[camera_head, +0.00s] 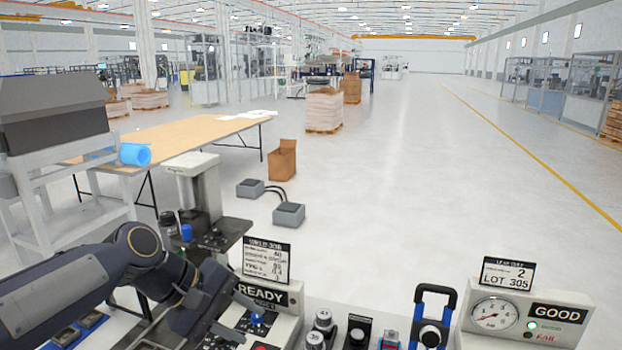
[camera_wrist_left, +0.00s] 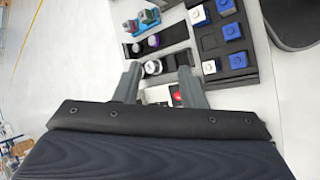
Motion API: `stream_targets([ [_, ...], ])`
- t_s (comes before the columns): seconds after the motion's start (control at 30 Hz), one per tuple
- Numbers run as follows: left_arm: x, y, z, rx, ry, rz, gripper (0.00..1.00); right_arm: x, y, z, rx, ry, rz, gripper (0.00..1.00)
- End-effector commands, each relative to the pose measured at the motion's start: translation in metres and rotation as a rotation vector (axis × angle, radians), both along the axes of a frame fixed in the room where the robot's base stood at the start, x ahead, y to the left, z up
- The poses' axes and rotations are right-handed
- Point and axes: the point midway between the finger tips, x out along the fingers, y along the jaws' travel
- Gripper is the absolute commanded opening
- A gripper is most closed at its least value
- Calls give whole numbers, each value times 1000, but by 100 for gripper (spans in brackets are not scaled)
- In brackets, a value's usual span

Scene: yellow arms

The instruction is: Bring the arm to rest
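My left arm comes in from the left in the head view. Its gripper (camera_head: 248,317) hangs low over the near bench, beside the panel marked READY (camera_head: 262,293). In the left wrist view the gripper (camera_wrist_left: 160,77) has its two grey fingers spread apart. Nothing shows between the fingertips in its grasp; a panel with a red button (camera_wrist_left: 176,95) lies beyond them. My right gripper is in neither view.
A gauge box marked GOOD (camera_head: 525,314) stands at the bench's right. Knobs (camera_head: 323,319) and a blue-handled clamp (camera_head: 432,318) sit between. The left wrist view shows a dark tray (camera_wrist_left: 238,66) with several blue and white blocks. A grey pillar machine (camera_head: 195,185) stands behind my gripper.

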Motion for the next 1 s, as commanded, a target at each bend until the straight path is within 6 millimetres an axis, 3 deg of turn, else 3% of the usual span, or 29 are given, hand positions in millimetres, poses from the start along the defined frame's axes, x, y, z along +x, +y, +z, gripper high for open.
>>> stream_targets([
  [0.03,-26,21,-8,40,-68,-23,37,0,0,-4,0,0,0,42],
  [0.2,-105,68,-47,227,-286,-152,37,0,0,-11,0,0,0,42],
  [0.4,-173,88,-101,431,-449,-298,37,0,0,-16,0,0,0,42],
  [0.6,-198,92,-126,524,-506,-373,37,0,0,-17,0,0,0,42],
  [1.0,-199,92,-128,529,-508,-379,37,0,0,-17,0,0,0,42],
])
